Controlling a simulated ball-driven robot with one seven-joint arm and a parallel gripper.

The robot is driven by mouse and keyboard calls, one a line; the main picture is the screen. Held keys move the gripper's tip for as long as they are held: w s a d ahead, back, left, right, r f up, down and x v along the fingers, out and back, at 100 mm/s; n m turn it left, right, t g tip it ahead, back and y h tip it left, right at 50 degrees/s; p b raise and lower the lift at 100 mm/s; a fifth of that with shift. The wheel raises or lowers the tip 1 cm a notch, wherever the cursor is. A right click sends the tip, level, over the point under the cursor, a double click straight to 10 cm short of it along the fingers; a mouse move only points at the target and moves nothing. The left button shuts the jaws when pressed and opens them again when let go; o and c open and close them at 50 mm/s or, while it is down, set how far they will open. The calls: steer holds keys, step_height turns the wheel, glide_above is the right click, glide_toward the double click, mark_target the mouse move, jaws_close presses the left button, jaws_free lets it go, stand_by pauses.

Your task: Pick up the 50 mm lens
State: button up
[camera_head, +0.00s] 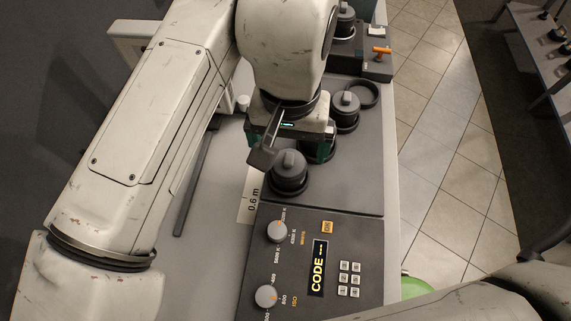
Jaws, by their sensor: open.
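Several dark lens-like cylinders with knobbed tops stand on the dark grey panel; I can read no focal length, so I cannot tell which is the 50 mm lens. One lens (289,174) is just below my gripper in the picture. Another lens (347,110) stands to the right of my gripper, with a dark round shape (322,149) partly hidden under the gripper between them. My gripper (290,150) points down over the panel, open, with one dark finger showing at its left. The other finger is hard to make out. I see nothing held.
A control panel (315,225) with two knobs, a keypad and a "CODE" display lies in front. A dark ring (363,94) lies behind the right lens. An orange-handled switch (381,53) is at the back. A "0.6 m" label (252,197) is left of the panel. Tiled floor lies right.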

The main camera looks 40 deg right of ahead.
mark_target(289, 157)
steer(key=shift+f, duration=3.05)
steer(key=c, duration=1.6)
steer(key=shift+r+p, duration=0.2)
steer(key=shift+p, duration=0.1)
